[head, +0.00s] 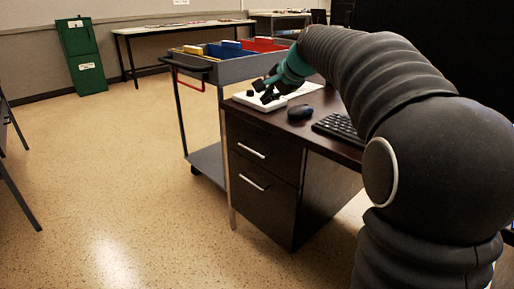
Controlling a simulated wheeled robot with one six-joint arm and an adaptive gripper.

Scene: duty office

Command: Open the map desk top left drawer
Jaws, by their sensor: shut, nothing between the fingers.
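A dark desk (335,152) with a pedestal stands right of centre; I take it for the map desk. Its upper drawer (265,143) has a pale bar handle (251,150) and looks closed. A lower drawer (262,195) with a similar handle (251,181) also looks closed. My gripper (265,95) is shut and empty, at the desk's far left corner, over or at white papers. It is above and apart from the upper handle. My arm hides the desk's right part.
A black mouse (300,112) and keyboard (339,128) lie on the desk. A grey cart (207,160) with coloured bins stands just behind it. Floor left of the drawers is clear.

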